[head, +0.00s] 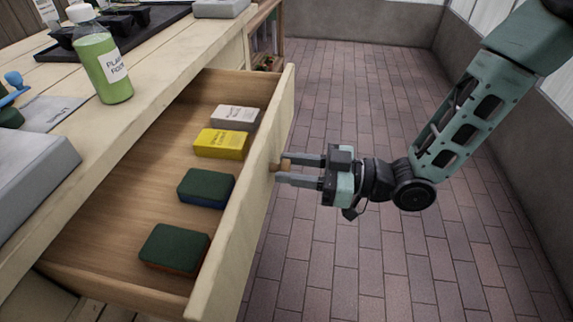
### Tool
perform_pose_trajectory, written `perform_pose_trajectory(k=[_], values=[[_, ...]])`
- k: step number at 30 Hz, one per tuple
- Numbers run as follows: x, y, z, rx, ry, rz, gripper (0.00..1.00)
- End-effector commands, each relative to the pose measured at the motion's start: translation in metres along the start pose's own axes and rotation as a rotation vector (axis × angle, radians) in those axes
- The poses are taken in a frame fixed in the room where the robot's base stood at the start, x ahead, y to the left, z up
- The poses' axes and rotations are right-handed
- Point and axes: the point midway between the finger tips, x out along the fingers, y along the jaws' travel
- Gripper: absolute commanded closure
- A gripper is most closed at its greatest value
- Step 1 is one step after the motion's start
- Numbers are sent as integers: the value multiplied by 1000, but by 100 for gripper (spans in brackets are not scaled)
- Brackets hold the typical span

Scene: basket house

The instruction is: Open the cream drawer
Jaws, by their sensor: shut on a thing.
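The cream drawer (238,215) stands well out from the cream wooden bench, and its inside shows. Its front panel faces right, with a small tan knob (286,163) on the outer face. My gripper (283,171) reaches in from the right and is shut on the knob, one finger on each side of it. The fingertips partly hide the knob. In the drawer lie a grey box (235,117), a yellow box (221,144), a dark green and blue sponge (206,187) and a dark green and reddish sponge (174,248).
On the bench top (160,85) stand a green bottle (103,65), a black tray (125,28) and a grey object (30,180) at the left edge. The brick-paved floor (340,260) right of the drawer is clear up to a low grey wall (340,20).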

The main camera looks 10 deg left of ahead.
Motion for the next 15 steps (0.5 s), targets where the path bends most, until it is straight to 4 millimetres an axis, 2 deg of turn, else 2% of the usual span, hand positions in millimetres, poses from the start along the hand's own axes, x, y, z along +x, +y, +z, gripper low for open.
perform_pose_trajectory(k=[7, 8, 9, 10, 15], values=[[0, 0, 1, 0, -2, 1, 100], [0, 0, 1, 0, -2, 1, 60], [0, 0, 1, 0, -2, 1, 49], [0, 0, 1, 0, -2, 1, 46], [0, 0, 0, 0, -1, 0, 46]])
